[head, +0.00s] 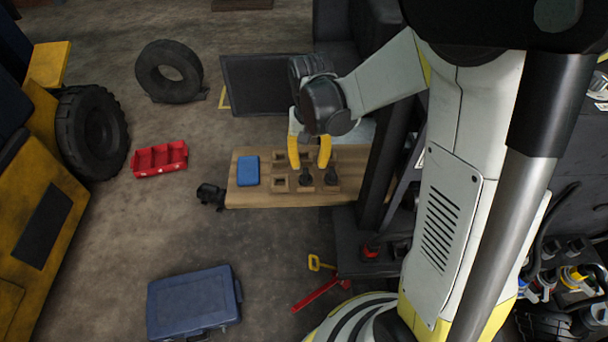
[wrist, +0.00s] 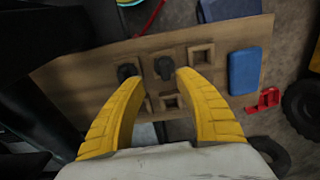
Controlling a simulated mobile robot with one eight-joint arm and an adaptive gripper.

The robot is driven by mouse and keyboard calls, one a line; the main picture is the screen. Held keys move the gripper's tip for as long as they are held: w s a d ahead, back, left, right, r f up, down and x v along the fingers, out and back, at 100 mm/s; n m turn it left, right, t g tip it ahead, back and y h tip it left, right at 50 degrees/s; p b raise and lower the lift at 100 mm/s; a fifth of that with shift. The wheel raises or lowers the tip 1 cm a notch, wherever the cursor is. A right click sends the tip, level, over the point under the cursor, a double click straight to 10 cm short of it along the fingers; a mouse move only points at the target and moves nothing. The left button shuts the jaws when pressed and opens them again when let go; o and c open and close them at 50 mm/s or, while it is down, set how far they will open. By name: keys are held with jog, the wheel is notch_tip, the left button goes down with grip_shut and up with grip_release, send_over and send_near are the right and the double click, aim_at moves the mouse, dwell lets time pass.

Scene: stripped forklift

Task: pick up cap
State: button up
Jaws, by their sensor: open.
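Two small dark pieces stand in square wooden holders on the wooden board (head: 240,196). One dark piece (head: 306,176) is on the left in the head view and the other (head: 331,177) is on the right. In the wrist view the pieces (wrist: 164,67) and (wrist: 127,71) show just beyond my fingertips. They look like caps, but I cannot tell for sure. My gripper (head: 309,160) is open and empty above the board, its yellow fingers (wrist: 161,78) apart and pointing down at the holders. I see no contact with either piece.
Several empty square holders (wrist: 201,55) are beside the pieces. A blue case (head: 248,170) lies at the board's left end, with a dark tool (head: 211,195) at its edge. A dark upright post (head: 386,150) is close on the right. Floor at left is mostly free.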

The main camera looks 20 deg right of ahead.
aim_at(306, 171)
jog(key=f, duration=0.1)
jog(key=f+b, duration=0.1)
jog(key=f, duration=0.1)
jog(key=a+f+b, duration=0.1)
jog(key=f, duration=0.1)
jog(key=shift+f, duration=0.25)
jog(key=shift+d+r, duration=0.1)
grip_shut()
